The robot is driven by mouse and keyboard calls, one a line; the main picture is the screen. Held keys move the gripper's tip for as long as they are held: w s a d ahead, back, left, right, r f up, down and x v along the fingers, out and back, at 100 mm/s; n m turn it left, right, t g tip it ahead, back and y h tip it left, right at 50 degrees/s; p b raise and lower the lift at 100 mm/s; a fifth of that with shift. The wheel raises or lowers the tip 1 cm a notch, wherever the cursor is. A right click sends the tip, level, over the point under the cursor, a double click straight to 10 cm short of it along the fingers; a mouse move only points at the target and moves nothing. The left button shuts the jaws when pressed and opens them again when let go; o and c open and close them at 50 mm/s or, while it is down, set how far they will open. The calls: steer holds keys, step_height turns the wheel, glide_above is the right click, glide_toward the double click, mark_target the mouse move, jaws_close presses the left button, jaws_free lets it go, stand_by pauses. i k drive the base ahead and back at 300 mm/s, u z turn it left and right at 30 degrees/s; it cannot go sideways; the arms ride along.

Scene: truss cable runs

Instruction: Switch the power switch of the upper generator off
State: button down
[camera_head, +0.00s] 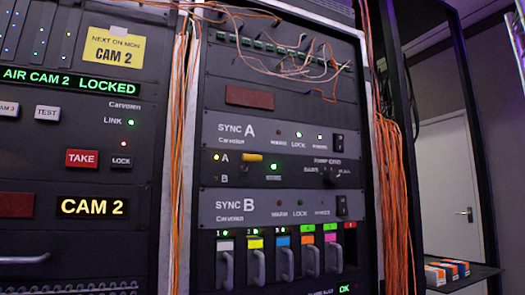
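The upper generator, labelled SYNC A (262,143), is a grey panel in the middle rack in the head view. Its power switch (338,143) is a small black rocker at the panel's right end; I cannot tell which side is pressed in. Its green lock light (299,135) is lit, and a pale light (320,137) shows beside the switch. My gripper is not in view.
Between the generators is a black panel with a yellow lever (252,157) and a round knob (330,179). Below SYNC B are several handled modules (257,262). Orange cables (391,190) hang right of the rack. A shelf (470,277) holds small orange-and-white boxes.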

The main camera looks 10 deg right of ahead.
mark_target(339, 139)
steer(key=z, duration=2.25)
steer(key=i, duration=2.05)
steer(key=u, duration=3.75)
